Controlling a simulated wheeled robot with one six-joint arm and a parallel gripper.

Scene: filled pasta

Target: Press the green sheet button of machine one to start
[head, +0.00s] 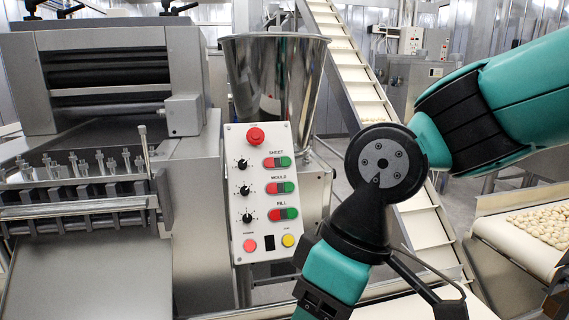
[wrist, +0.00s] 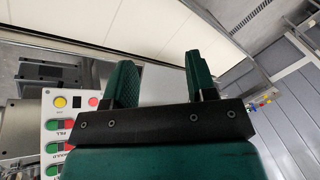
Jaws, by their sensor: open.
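The control panel (head: 238,270) of the machine at the left faces me in the head view. Its top button pair is labelled SHEET, with a red half on the left and the green sheet button (head: 286,161) on the right. In the wrist view the panel appears upside down at the left, and the green sheet button (wrist: 52,171) is near the lower edge. My gripper (wrist: 161,75) is open and empty in the wrist view, to the right of the panel and apart from it. Its fingertips cannot be made out in the head view.
Below the sheet pair are the MOULD pair (head: 280,188) and FILL pair (head: 283,214). A red stop button (head: 255,136) is above, with black knobs at left. A steel hopper (head: 275,80) stands behind. An inclined conveyor (head: 345,55) rises behind my arm; a pasta-laden belt (head: 500,240) is right.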

